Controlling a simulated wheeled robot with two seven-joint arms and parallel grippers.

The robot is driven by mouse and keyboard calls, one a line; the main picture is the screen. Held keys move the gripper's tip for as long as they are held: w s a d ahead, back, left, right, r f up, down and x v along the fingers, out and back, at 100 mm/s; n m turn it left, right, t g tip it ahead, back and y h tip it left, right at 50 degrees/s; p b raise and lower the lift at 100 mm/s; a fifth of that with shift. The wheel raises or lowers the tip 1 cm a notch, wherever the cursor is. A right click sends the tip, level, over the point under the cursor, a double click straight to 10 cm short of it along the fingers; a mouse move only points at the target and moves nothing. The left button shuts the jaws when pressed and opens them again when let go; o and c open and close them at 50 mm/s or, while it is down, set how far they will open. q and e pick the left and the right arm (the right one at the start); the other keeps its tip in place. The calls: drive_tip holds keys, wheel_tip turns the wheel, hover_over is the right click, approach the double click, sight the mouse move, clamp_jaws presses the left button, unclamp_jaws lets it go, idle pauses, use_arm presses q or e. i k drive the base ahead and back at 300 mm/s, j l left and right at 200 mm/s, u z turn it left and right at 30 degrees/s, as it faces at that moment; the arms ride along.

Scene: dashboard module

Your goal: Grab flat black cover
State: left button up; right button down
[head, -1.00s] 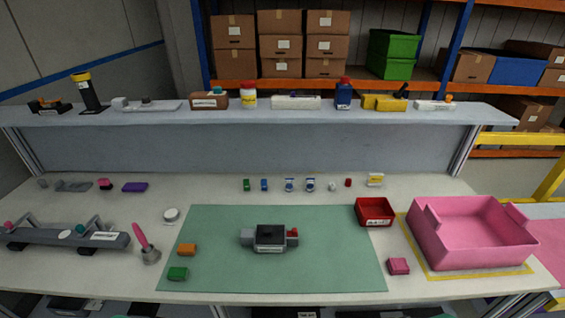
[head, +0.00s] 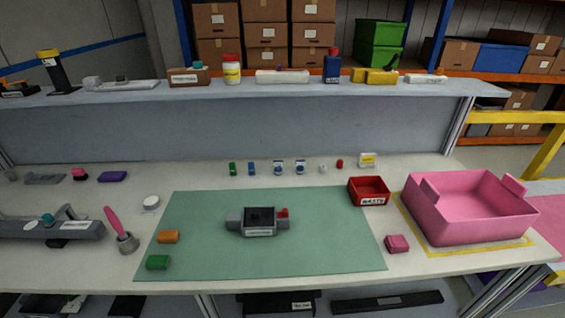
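A small grey module (head: 259,233) sits on the green mat (head: 330,255), with a dark, square top face and a red part at its right end. I cannot tell whether that dark top is a separate cover. Below the tabletop, a flat black piece with a pale label (head: 277,309) and a long flat black piece with a grey patch (head: 385,303) lie partly under the table edge. Another dark flat piece (head: 126,307) shows at lower left. I cannot tell which of these is the flat black cover. Neither of my grippers is in view.
A red waste bin (head: 370,203) and a large pink bin (head: 465,222) stand at right. A pink block (head: 397,243), orange block (head: 168,237) and green block (head: 157,262) lie around the mat. A raised shelf (head: 300,91) spans the back. The table's front edge overhangs the lower pieces.

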sight(260, 217)
drive_tip(key=j+z, duration=0.35)
drive_tip(key=k+j+z, duration=0.15)
drive_tip(key=j+z, duration=0.2)
drive_tip(key=k+j+z, duration=0.2)
drive_tip(key=j+z, duration=0.2)
drive_tip(key=j, duration=0.1)
